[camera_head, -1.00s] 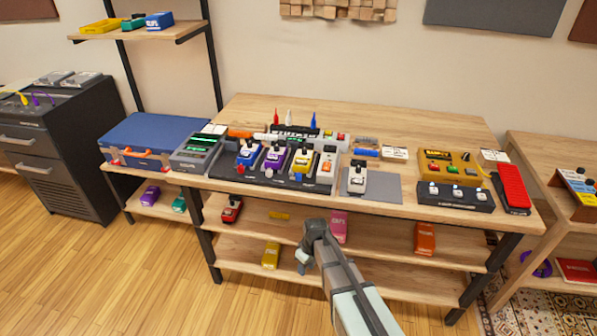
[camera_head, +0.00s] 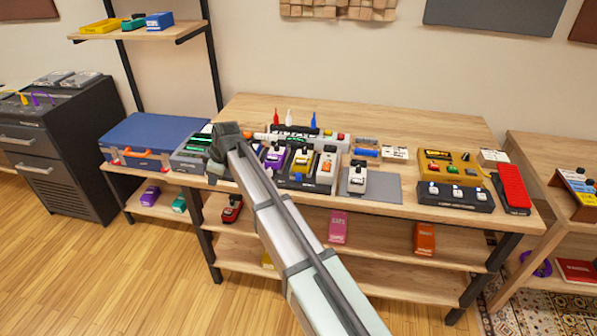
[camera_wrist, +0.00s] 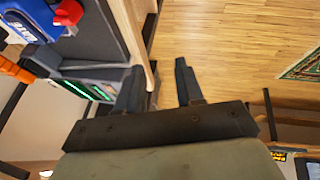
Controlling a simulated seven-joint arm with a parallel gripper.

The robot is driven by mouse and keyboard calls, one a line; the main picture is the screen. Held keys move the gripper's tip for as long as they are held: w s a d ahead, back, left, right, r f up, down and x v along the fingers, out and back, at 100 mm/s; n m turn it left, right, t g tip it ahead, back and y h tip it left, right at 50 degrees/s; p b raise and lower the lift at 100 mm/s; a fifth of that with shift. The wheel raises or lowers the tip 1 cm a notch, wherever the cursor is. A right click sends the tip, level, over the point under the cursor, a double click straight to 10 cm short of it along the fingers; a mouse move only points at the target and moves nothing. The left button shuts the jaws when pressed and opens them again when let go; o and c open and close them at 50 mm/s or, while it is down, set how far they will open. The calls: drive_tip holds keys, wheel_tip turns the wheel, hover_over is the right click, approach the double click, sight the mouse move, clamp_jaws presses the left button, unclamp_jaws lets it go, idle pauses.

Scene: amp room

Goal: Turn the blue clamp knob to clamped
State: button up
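My gripper (camera_head: 222,143) is at the front left of the workbench, over the left end of the pedalboard. In the wrist view my gripper (camera_wrist: 159,68) has its two dark fingers apart with nothing between them; the bench edge and the floor show beyond. A blue pedal (camera_wrist: 32,18) with a red part (camera_wrist: 68,12) is at the upper left of the wrist view. In the head view my arm hides the blue pedal. I cannot make out for sure which part is the blue clamp knob, nor its position.
The pedalboard (camera_head: 298,183) carries several pedals close together. A grey device (camera_head: 190,153) with green lights and a blue case (camera_head: 150,135) stand to the left. A white pedal sits on a grey mat (camera_head: 384,188). Free floor lies in front of the workbench.

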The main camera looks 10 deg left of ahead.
wheel_tip(320, 180, up, 4)
wheel_tip(320, 180, up, 5)
drive_tip(key=m+g+h, duration=0.1)
drive_tip(key=g+h, duration=0.1)
drive_tip(key=h, duration=0.3)
hover_over(298, 173)
wheel_tip(298, 173, down, 13)
drive_tip(key=shift+w+f, duration=0.1)
drive_tip(key=shift+c, duration=0.5)
clamp_jaws()
